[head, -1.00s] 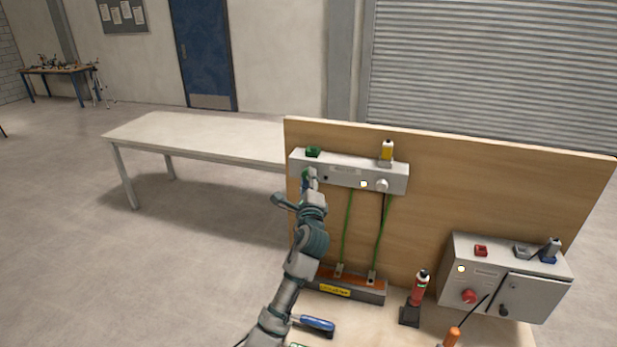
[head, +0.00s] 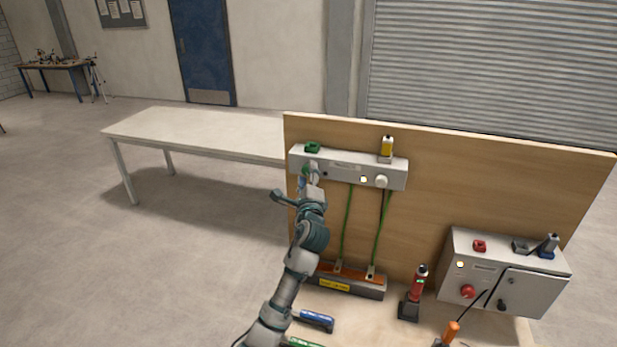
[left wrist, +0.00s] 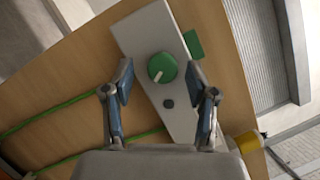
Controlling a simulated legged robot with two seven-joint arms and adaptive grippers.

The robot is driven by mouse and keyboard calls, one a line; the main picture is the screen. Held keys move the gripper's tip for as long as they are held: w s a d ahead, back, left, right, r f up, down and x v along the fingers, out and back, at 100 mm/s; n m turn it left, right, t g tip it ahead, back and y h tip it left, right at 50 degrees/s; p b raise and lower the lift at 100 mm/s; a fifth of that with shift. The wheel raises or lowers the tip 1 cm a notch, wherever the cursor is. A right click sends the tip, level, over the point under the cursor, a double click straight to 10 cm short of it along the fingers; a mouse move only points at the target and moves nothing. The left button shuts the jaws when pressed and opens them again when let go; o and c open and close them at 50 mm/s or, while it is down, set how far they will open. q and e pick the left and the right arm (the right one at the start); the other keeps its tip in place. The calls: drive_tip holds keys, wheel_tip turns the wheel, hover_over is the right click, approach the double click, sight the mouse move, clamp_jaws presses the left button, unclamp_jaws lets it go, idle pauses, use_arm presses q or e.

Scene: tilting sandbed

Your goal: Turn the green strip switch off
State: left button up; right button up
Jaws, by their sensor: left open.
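The green strip switch (left wrist: 162,67) is a round green knob with a pale pointer line on the face of the grey strip (head: 345,168). In the left wrist view the pointer slants down to the left. In the head view the knob (head: 309,169) is partly hidden by my left gripper (head: 309,181). That gripper is open, its two blue-padded fingers (left wrist: 160,78) standing to either side of the knob with gaps between. I cannot tell how far the fingertips are from the strip's face. My right gripper is in neither view.
The strip is on an upright wooden board (head: 430,215). It also carries a pale knob (head: 381,181), a small light (head: 363,180), a green block (head: 312,147) and a yellow item (head: 387,147). Green cables (head: 347,225) hang below. A grey control box (head: 490,275) stands right.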

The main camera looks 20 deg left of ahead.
use_arm(q)
drive_tip(key=v, duration=1.2)
drive_tip(key=shift+d, duration=0.1)
